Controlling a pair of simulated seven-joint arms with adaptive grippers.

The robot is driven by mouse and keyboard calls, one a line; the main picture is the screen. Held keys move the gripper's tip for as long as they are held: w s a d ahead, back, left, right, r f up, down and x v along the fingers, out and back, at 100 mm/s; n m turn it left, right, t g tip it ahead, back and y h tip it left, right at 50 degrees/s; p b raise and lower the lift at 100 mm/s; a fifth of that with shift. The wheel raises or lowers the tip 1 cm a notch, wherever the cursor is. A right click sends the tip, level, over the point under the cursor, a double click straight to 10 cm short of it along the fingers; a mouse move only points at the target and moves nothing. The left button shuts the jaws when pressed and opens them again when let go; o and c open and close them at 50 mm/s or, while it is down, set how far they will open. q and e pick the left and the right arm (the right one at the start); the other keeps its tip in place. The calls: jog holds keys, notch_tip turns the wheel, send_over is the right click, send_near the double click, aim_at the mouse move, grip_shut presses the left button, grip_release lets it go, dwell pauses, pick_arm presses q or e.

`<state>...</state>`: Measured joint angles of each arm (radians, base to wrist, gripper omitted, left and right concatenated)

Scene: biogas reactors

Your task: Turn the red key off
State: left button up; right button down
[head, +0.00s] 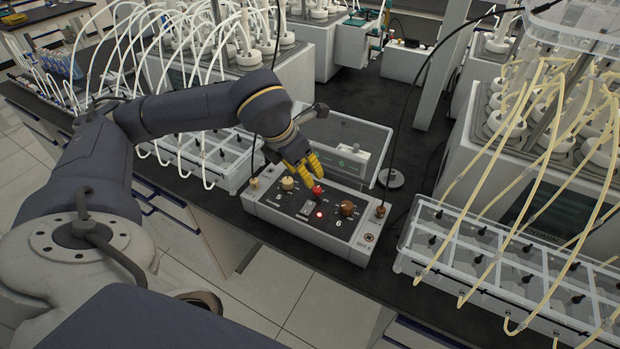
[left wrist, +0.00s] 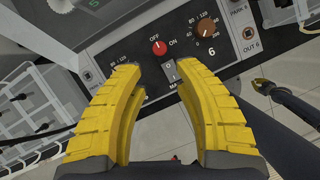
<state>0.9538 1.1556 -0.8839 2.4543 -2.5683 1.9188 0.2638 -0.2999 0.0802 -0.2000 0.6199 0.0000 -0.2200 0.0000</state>
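The red key (head: 317,190) is a small round red knob on the sloped top of a grey control box (head: 262,211). In the left wrist view the red key (left wrist: 159,48) sits between OFF and ON labels; which one it points to is too small to tell. My left gripper (head: 307,170) is over the box, just behind the red key. In the left wrist view its yellow fingers (left wrist: 153,68) are apart and empty, with the key beyond the tips. A yellow-tipped gripper, seemingly my right (left wrist: 265,86), shows at the right edge there; its opening is unclear.
A brown dial (head: 347,208) and a cream knob (head: 287,183) flank the key. A red light (head: 319,214) glows in front of it. A clear-lidded box (head: 350,130) stands behind. Clear trays with tubing (head: 420,240) stand to the right, with similar ones at left.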

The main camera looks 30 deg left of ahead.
pick_arm(q)
jog(key=shift+v, duration=1.2)
